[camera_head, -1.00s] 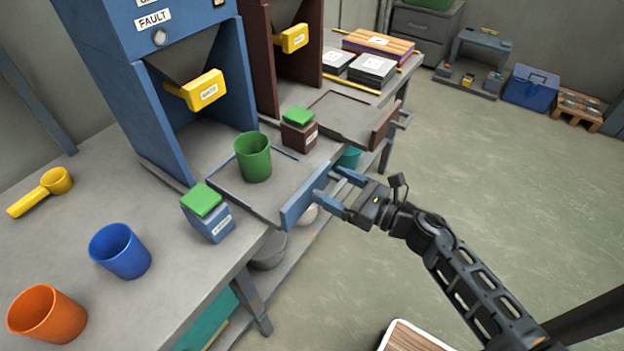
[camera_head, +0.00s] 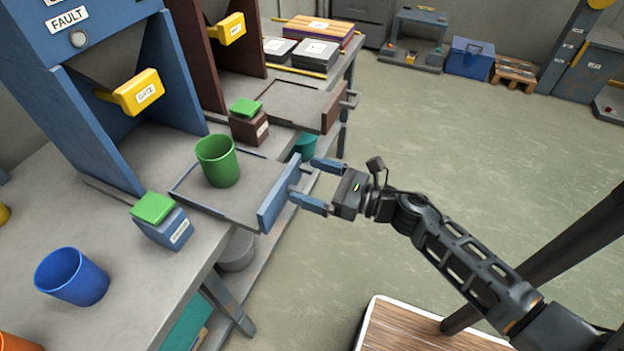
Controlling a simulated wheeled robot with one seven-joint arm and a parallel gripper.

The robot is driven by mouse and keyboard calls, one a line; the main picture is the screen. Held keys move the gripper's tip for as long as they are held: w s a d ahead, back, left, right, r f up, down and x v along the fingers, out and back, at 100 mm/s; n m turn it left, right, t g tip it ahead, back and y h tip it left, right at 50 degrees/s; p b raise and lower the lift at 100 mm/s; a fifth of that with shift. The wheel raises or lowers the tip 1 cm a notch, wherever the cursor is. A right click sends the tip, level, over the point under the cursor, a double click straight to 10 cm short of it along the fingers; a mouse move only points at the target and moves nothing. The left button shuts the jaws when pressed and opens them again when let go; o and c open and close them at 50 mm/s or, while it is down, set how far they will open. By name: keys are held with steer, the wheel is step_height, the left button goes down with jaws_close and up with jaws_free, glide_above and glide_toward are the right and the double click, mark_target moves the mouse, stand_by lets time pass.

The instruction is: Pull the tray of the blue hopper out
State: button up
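The blue hopper (camera_head: 128,65) stands on the table at the left, with a yellow gate lever (camera_head: 139,92). Its grey tray (camera_head: 247,201) juts out past the table's front edge, with a blue front plate (camera_head: 279,193) and a blue handle (camera_head: 304,181). A green cup (camera_head: 217,161) stands upright on the tray. The exact finger contact is small and hard to see.
A blue box with a green lid (camera_head: 162,221) stands left of the tray. A brown box (camera_head: 249,122) and the brown hopper's tray (camera_head: 300,105) are behind it. A blue cup (camera_head: 71,277) is at lower left. The floor (camera_head: 440,140) to the right is clear.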

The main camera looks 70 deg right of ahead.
steer(key=s+b, duration=0.2)
steer(key=s, duration=0.5)
steer(key=shift+s, duration=0.4)
steer(key=shift+a, duration=0.1)
steer(key=s+a+r+m+g, duration=0.1)
steer(key=s+a+r+m, duration=0.2)
steer(key=m, duration=0.9)
steer(key=s+a+r+m+g, duration=0.1)
steer(key=s+a+r+m, duration=0.2)
steer(key=a+m, duration=0.7)
steer(key=s+a+r+m+g, duration=0.1)
steer(key=s+a+r+m, duration=0.2)
steer(key=a+m, duration=0.4)
steer(key=r+m, duration=0.1)
steer(key=m, duration=0.6)
steer(key=shift+s, duration=0.35)
